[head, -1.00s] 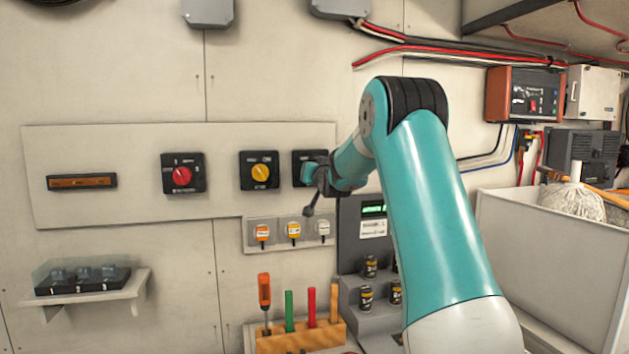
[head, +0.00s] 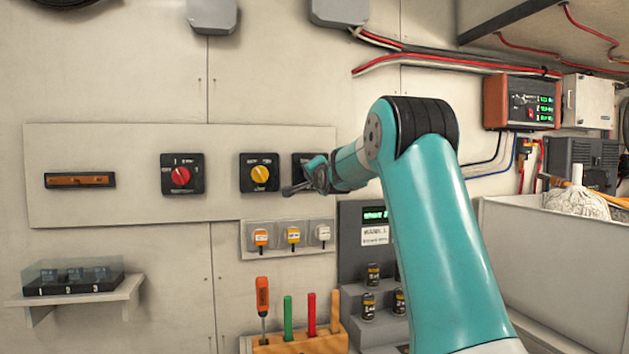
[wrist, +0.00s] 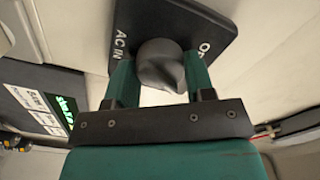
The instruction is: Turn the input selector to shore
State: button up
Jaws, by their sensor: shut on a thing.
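A black plate (wrist: 198,18) carries a round dark grey knob (wrist: 160,62). It is lettered "AC IN", with another word starting with "O" that is partly hidden. In the wrist view my gripper (wrist: 159,78) is shut on the knob, with one teal finger on each side. In the head view my gripper (head: 313,172) is at the rightmost switch plate (head: 299,158) of the wall panel and hides most of it. The knob is hidden there, and I cannot read where it points against all its labels.
Left of my gripper are a yellow knob (head: 260,174) and a red knob (head: 181,176) on black plates. Below are small labelled plugs (head: 292,236) and a tool rack (head: 300,343). A display unit (head: 374,214) stands below right. A red-brown device (head: 522,103) hangs far right.

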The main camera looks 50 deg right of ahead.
jog(key=shift+m, duration=0.4)
jog(key=o, duration=0.9)
jog(key=shift+s, duration=0.1)
jog(key=b+v, duration=0.6)
jog(key=v, duration=1.1)
jog(key=shift+s, duration=0.15)
